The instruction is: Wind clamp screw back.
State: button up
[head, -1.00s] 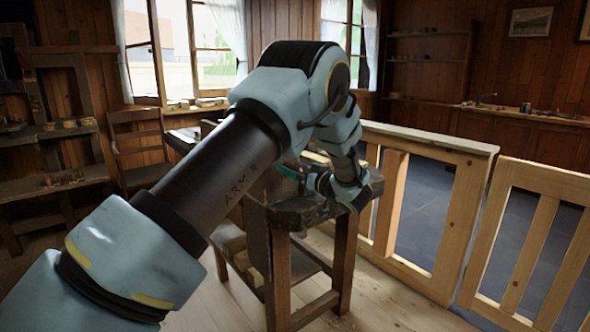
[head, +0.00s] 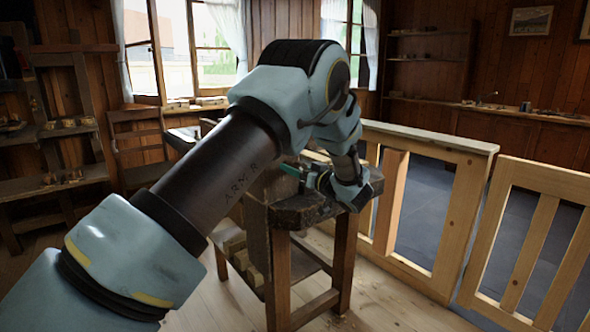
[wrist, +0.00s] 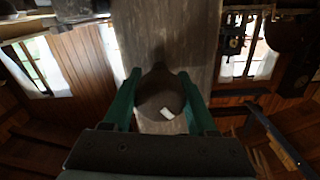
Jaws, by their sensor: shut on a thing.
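The clamp screw's dark rounded head (wrist: 158,98) sits between my two green fingers in the wrist view, with a small white mark on its lower right. My gripper (wrist: 160,82) is shut on it, one finger on each side. Behind the head is a broad grey-brown wooden board. In the head view my gripper (head: 290,170) shows as a bit of green at the workbench (head: 302,213), beside an upright board (head: 257,225). There my arm and the bench parts hide the screw, and its thread is not visible.
Wooden blocks lie on the bench's lower shelf. A wooden railing (head: 425,145) runs close behind and right of the bench, with a slatted gate (head: 530,235) further right. A chair (head: 138,150) and shelves (head: 70,132) stand at the left. The floor in front is open.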

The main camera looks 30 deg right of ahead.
jog(key=n+b, duration=0.4)
jog(key=b, duration=0.1)
jog(key=shift+f, duration=0.25)
jog(key=n+b, duration=0.6)
jog(key=b, duration=0.2)
jog(key=shift+n, duration=0.4)
jog(key=n+b, duration=0.5)
jog(key=b, duration=0.2)
jog(key=shift+n+b, duration=0.3)
jog(key=n+b, duration=0.5)
jog(key=b, duration=0.2)
jog(key=shift+w+a, duration=0.1)
jog(key=n+b, duration=0.5)
jog(key=b, duration=0.2)
jog(key=shift+n+b, duration=0.3)
jog(key=shift+n, duration=0.1)
jog(key=n+b, duration=0.5)
jog(key=b, duration=0.1)
jog(key=shift+a+r, duration=0.1)
jog(key=shift+r, duration=0.05)
jog(key=n+b, duration=0.5)
jog(key=n, duration=0.1)
jog(key=shift+b, duration=0.35)
jog(key=shift+r+n+b, duration=0.1)
jog(key=shift+n+b, duration=1.55)
jog(key=shift+n, duration=0.55)
